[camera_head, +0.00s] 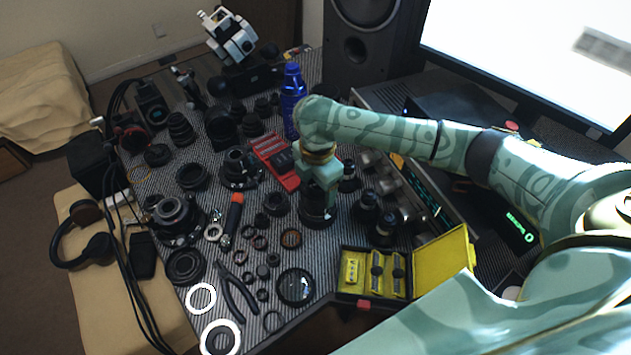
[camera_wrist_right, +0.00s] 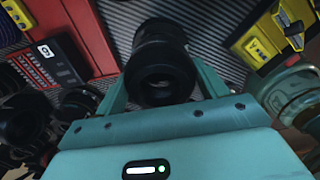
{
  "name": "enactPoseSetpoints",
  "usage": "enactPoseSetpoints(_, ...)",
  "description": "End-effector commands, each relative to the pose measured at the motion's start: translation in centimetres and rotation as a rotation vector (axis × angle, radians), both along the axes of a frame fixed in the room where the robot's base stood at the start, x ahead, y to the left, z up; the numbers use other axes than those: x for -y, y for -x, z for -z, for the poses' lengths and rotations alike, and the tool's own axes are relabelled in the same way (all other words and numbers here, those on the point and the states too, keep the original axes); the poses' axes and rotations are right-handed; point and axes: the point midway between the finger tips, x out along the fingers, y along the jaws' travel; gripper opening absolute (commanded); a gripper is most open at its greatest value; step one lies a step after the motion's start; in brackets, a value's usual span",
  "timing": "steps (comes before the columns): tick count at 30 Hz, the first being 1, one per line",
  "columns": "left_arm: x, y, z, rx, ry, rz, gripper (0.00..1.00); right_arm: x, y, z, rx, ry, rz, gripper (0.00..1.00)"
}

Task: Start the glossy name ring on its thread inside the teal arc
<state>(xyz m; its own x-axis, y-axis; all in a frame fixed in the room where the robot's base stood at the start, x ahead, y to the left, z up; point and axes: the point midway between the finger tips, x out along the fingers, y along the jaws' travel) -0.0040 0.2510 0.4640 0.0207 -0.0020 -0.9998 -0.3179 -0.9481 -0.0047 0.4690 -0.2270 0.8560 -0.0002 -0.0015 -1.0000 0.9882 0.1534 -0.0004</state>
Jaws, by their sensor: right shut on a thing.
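My right gripper (camera_head: 318,201) reaches down over a black lens barrel (camera_head: 317,215) that stands on the ridged mat. In the right wrist view, a dark round part (camera_wrist_right: 160,82) with a dark opening lies between the teal fingers, in line with the barrel (camera_wrist_right: 157,36) beyond it. The gripper is shut on this part. I cannot tell the glossy name ring from the barrel here, nor whether they touch. No teal arc mark can be made out; the gripper hides much of the barrel. My left gripper is not in view.
A yellow case (camera_head: 375,296) stands open in front, right of the barrel. A red case (camera_head: 270,152) lies behind left, and a blue bottle (camera_head: 292,100) stands behind. Several lenses, loose rings and pliers (camera_head: 240,291) crowd the striped mat (camera_head: 325,252). A monitor (camera_head: 520,50) bounds the right.

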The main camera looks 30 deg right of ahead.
Motion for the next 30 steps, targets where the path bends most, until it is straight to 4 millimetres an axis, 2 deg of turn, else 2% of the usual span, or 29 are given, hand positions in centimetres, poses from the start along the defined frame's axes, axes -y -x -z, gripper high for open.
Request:
enactPoseSetpoints(10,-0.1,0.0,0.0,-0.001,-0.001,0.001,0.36,-0.1,0.0,2.5,0.0,-0.001,0.0,0.49)
enactPoseSetpoints(30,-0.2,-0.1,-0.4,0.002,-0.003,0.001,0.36,0.1,0.0,3.4,0.001,0.0,-0.001,0.49)
